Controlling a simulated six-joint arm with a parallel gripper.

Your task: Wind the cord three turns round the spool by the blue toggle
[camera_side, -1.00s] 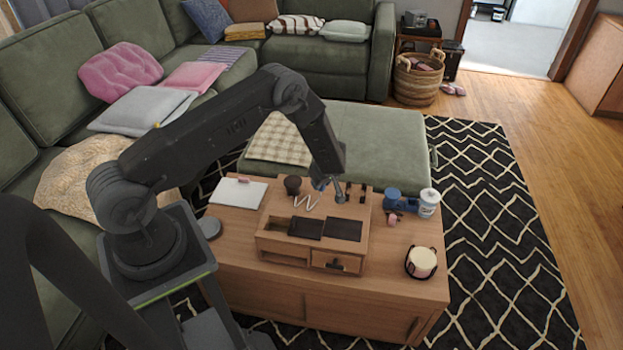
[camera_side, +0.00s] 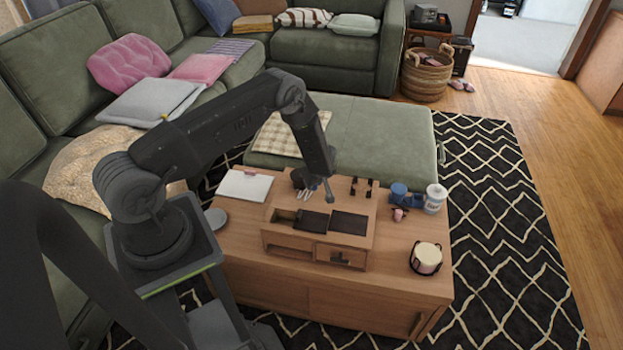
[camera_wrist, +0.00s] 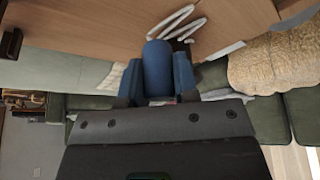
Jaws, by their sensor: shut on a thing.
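My gripper (camera_wrist: 158,80) is shut on the blue toggle (camera_wrist: 158,62), which sits between its two fingers in the wrist view. The white cord (camera_wrist: 178,22) shows in loose bends just beyond the toggle, over the wooden top. In the side view my gripper (camera_side: 311,182) is low over the back of the wooden box unit, and the cord (camera_side: 304,194) is bunched beside it. The dark spool (camera_side: 297,178) is mostly hidden behind my gripper. I cannot tell how many turns lie on it.
The wooden box unit (camera_side: 318,238) has dark panels on top and a drawer in front. Small dark upright pieces (camera_side: 361,187) stand to the right. A blue item (camera_side: 399,194), a white tub (camera_side: 435,198) and a candle jar (camera_side: 426,258) are farther right. A white clipboard (camera_side: 245,186) lies left.

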